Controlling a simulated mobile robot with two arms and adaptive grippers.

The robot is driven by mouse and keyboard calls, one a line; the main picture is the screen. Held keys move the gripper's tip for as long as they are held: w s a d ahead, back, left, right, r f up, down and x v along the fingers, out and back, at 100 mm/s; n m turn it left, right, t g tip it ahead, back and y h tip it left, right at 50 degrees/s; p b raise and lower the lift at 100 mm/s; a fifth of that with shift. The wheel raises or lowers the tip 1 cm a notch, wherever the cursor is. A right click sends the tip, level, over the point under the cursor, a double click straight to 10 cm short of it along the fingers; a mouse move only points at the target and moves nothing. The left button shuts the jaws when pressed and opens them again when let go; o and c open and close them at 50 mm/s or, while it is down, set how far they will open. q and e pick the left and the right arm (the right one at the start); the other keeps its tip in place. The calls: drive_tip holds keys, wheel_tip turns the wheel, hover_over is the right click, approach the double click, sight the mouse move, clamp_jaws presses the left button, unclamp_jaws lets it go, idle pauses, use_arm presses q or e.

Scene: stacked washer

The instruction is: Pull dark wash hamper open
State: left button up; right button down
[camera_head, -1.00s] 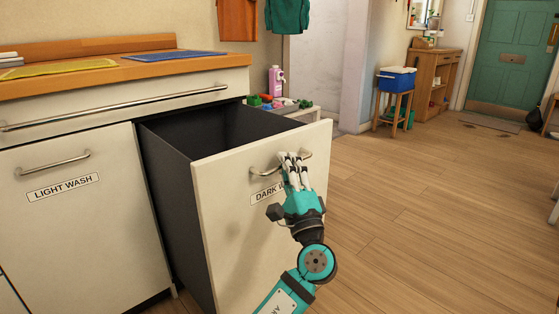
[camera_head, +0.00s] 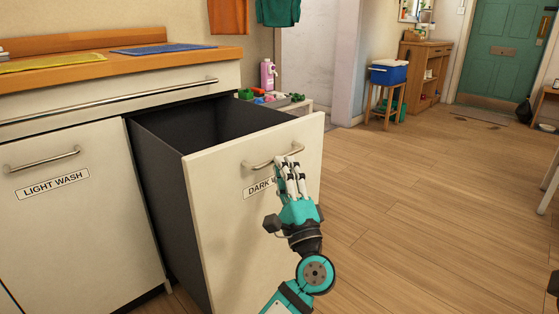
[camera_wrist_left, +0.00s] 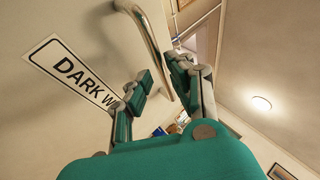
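The dark wash hamper (camera_head: 222,215) is a tall cream-fronted drawer with dark grey sides, pulled well out of the cabinet. Its inside looks empty as far as I can see. Its curved metal handle (camera_head: 262,163) is near the top of the front, above a partly covered "DARK W..." label (camera_head: 258,187). My left gripper (camera_head: 287,161) is at the right part of the handle, in front of the panel. In the left wrist view, its fingers (camera_wrist_left: 162,75) are apart, with the handle (camera_wrist_left: 151,50) showing in the gap; contact is unclear. My right gripper is not in view.
The closed light wash front (camera_head: 75,225) stands left of the hamper, under a wooden counter (camera_head: 110,66) with folded cloths. A low table with small items (camera_head: 275,98) is behind the hamper. The wooden floor (camera_head: 430,190) to the right is mostly clear.

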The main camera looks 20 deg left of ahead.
use_arm(q)
drive_tip(key=v, duration=0.8)
drive_tip(key=shift+s+d+f, duration=0.2)
drive_tip(key=shift+s+f, duration=0.05)
